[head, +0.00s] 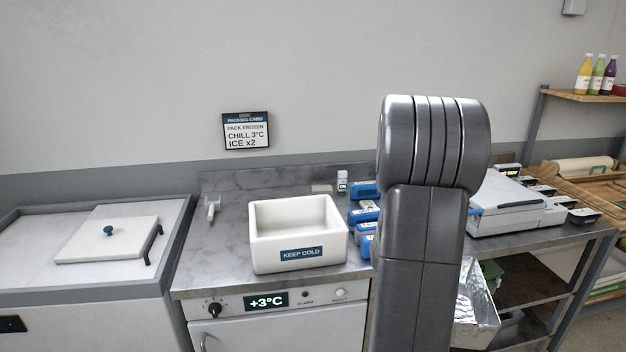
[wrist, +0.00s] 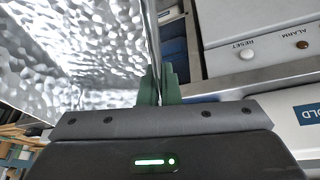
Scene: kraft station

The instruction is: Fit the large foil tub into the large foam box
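The large foam box (head: 265,250), white with a "KEEP COLD" label, stands open and upright on the steel counter; its inside looks empty. Part of its labelled side shows in the wrist view (wrist: 290,135). The large foil tub (head: 482,328) is silver and crinkled, in front of the counter to the right of the box and lower than it, partly hidden behind my arm. It fills the upper left of the wrist view (wrist: 85,50). My gripper (wrist: 158,85) has its green fingers closed on the tub's wall.
Blue packs (head: 363,215) lie on the counter right of the box, partly behind my arm. A scoop-like tool (head: 211,208) lies left of it. A lidded chest (head: 105,240) stands at left. A grey-white machine (head: 510,205) sits on the right bench. Bare counter (head: 225,235) borders the box.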

